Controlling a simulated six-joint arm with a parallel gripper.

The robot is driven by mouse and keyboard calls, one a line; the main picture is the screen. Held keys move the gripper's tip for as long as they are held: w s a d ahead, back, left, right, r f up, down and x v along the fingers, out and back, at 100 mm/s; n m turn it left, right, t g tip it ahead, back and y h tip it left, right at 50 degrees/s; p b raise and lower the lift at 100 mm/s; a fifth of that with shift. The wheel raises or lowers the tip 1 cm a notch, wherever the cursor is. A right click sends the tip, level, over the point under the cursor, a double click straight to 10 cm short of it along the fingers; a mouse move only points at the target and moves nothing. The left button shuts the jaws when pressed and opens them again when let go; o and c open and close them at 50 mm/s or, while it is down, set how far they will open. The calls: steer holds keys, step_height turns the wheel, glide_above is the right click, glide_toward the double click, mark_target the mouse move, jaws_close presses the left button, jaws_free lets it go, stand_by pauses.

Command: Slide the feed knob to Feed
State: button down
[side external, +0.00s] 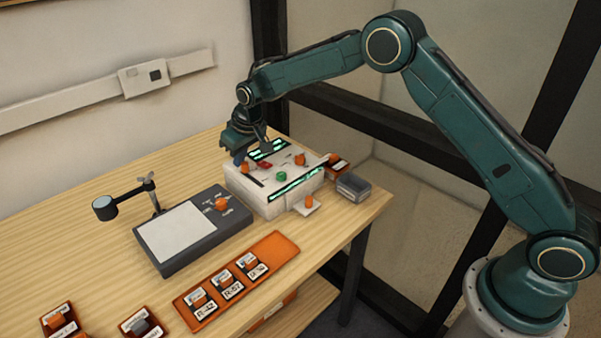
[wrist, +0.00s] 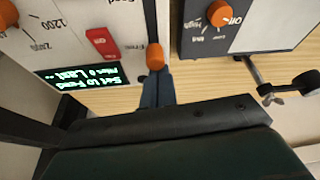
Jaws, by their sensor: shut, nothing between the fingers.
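The white machine (side external: 243,190) stands on the wooden table. In the wrist view, an orange knob (wrist: 155,57) stands on its panel edge beside a label that seems to read "Free". A "Feed" label, partly cut off, is farther up along the same edge. My gripper (wrist: 157,88) is shut and empty, its fingertips right below the knob in the picture. I cannot tell whether they touch it.
A red switch (wrist: 102,42) and a lit green-text display (wrist: 82,77) are left of the knob. A dark-framed unit (side external: 180,235) with its own orange dial (wrist: 220,14) stands beside the machine. An orange tray (side external: 278,247) of labelled blocks lies in front. A grey box (side external: 354,188) is at right.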

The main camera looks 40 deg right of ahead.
mark_target(251, 180)
steer(key=shift+s, duration=2.85)
steer(key=shift+s+f, duration=0.1)
steer(key=shift+w+a, duration=0.15)
steer(key=shift+w, duration=0.9)
steer(key=shift+w+a, duration=0.15)
steer(key=shift+w, duration=0.85)
steer(key=shift+r, duration=0.5)
steer(key=v, duration=0.9)
steer(key=shift+r, duration=0.15)
steer(key=shift+s+r, duration=0.1)
steer(key=shift+s, duration=0.05)
